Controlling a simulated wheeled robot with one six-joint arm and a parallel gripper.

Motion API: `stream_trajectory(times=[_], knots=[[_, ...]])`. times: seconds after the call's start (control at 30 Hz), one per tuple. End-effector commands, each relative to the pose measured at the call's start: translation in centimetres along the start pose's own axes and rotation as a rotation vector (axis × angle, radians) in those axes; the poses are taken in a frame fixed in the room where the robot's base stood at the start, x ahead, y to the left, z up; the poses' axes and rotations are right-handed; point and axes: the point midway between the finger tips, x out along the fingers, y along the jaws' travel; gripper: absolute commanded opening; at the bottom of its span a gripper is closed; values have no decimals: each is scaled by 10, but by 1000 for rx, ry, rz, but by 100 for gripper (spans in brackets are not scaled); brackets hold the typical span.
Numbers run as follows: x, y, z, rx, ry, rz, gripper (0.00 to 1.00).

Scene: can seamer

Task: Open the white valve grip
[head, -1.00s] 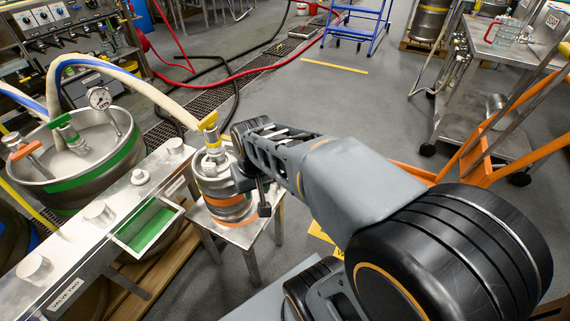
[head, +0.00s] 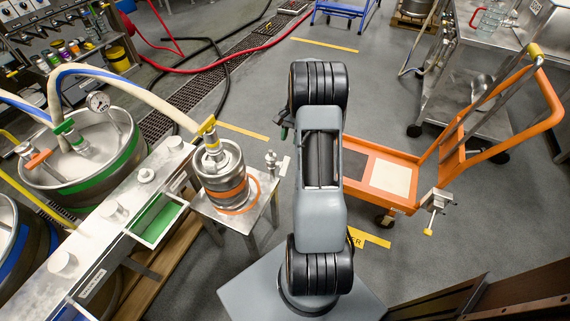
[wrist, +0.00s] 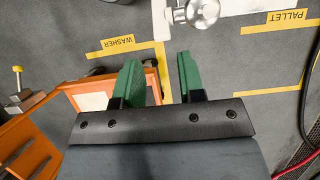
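A small silver valve (head: 271,160) stands at the right corner of the small metal table. A flat white piece (head: 284,166) at its right side looks like the white valve grip. In the wrist view a round silver valve part (wrist: 195,13) shows at the top edge, with white parts beside it (wrist: 250,5), cut off by the frame. My gripper (wrist: 160,78) has two green fingers, spread apart with nothing between them. The valve lies beyond the fingertips, apart from them. In the head view my arm hides most of my gripper (head: 284,122).
A steel keg (head: 222,165) with a yellow-handled coupler stands on the small table (head: 250,222), left of the valve. An orange cart (head: 385,178) stands right of my arm. The valve bench (head: 115,215) is at left. Floor beyond the table is mostly clear.

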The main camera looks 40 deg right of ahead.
Motion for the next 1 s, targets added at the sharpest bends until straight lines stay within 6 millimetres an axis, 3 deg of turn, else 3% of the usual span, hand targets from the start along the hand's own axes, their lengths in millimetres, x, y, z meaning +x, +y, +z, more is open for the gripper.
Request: stream_trajectory(times=[0.3, 0.5, 0.7, 1.0], knots=[[64, 0, 0, -2, -3, 3, 36], [95, 0, 1, -2, -1, 2, 36], [113, 0, 1, -3, 0, 2, 36], [120, 0, 1, -4, 2, 1, 36]])
